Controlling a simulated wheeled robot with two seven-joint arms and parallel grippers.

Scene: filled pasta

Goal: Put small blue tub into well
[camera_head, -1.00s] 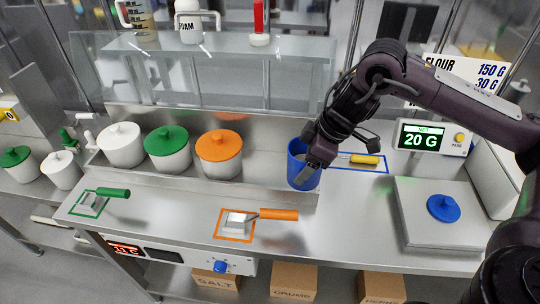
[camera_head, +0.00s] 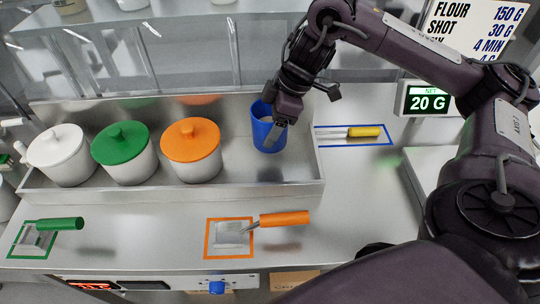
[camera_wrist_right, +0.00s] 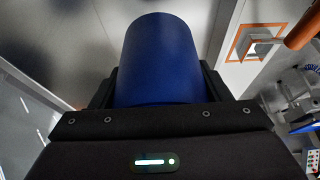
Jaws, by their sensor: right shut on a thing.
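The small blue tub (camera_head: 267,136) is at the right end of the long steel well (camera_head: 230,174), right of the orange-lidded tub. It looks about upright, with its open top showing pale contents. I cannot tell whether its base touches the well floor. My right gripper (camera_head: 277,128) is shut on the tub, with a finger on its near wall. In the right wrist view, the blue tub (camera_wrist_right: 160,60) fills the space between the dark fingers. My left gripper is not in view.
The well also holds an orange-lidded tub (camera_head: 191,150), a green-lidded tub (camera_head: 124,152) and a white-lidded tub (camera_head: 62,154). A yellow-handled tool (camera_head: 350,132) lies right of the well. Orange-handled (camera_head: 285,218) and green-handled (camera_head: 60,224) scoops lie in front. A display (camera_head: 428,102) reads 20 G.

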